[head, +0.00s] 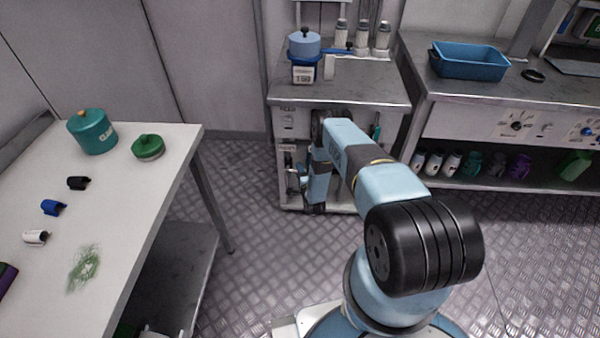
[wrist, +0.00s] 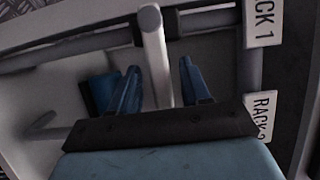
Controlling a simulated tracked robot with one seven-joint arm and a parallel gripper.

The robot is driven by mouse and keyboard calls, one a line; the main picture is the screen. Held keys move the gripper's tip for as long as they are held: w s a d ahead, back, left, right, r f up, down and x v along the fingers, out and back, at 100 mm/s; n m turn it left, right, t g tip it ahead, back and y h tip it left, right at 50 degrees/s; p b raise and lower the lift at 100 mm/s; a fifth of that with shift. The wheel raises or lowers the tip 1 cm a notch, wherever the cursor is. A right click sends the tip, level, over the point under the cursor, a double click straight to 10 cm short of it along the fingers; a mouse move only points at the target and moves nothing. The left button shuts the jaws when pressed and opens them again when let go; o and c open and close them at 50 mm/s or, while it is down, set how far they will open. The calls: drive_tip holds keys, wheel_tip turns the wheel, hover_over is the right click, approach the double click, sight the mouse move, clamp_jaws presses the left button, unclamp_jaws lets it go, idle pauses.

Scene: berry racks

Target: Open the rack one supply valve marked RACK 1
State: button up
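The RACK 1 label (wrist: 263,20) is a white plate with dark letters at the top right of the wrist view. A pale grey bar (wrist: 154,50), possibly the valve lever, runs down from a round end near the top, close to a horizontal pipe. My gripper (wrist: 158,78) is open, with one blue finger on each side of this bar and visible gaps. Its lower part is hidden behind the gripper body. In the head view my arm reaches down to the front of the middle cabinet (head: 345,92), where the valve is too small to make out.
A second label, partly hidden and seeming to read RACK 2 (wrist: 262,116), sits below the first. A blue part (wrist: 101,90) lies behind my left finger. A white table (head: 125,215) stands left; a bench with a blue tray (head: 470,62) stands right. Metal floor lies between.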

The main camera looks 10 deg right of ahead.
clamp_jaws()
